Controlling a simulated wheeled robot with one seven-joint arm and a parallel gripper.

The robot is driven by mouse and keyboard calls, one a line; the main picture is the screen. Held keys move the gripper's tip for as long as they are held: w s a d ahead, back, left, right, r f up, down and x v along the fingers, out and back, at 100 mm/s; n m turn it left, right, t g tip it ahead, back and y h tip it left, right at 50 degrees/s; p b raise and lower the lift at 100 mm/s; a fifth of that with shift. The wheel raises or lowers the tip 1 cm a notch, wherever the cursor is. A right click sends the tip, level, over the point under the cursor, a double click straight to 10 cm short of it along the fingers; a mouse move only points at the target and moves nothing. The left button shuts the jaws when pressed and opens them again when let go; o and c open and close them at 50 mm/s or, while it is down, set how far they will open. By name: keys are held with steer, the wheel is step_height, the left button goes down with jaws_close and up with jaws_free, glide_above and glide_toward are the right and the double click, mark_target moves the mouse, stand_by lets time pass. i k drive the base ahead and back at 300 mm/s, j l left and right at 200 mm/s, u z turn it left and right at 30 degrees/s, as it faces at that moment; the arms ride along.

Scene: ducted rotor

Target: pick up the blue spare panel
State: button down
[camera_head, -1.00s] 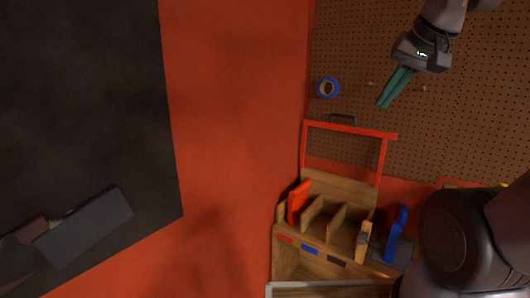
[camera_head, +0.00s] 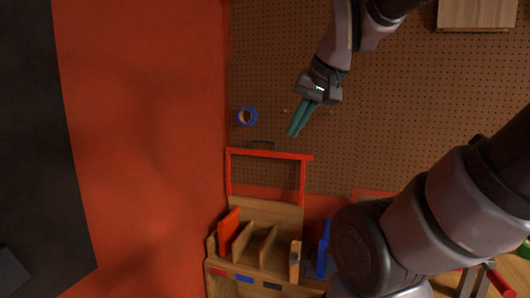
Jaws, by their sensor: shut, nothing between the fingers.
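A blue panel (camera_head: 323,250) stands upright at the right of the wooden rack, partly hidden behind my arm. I take it for the blue spare panel. My gripper (camera_head: 293,134) is shut and empty, its green fingers pointing down and left in front of the pegboard. It is well above the blue panel in the picture and apart from it.
The wooden rack (camera_head: 254,215) has dividers, a red panel (camera_head: 231,231) in its left slot and coloured labels in front. A red frame (camera_head: 268,155) rises behind the rack. A dark surface (camera_head: 35,150) is far left.

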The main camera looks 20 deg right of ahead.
mark_target(322, 262)
steer(key=k+z, duration=0.2)
steer(key=z, duration=0.15)
steer(key=k+l+z, duration=0.15)
steer(key=z, duration=0.2)
steer(key=l+u, duration=0.15)
steer(key=l, duration=0.15)
steer(key=k+l+u, duration=0.1)
steer(key=l, duration=0.2)
steer(key=k, duration=0.05)
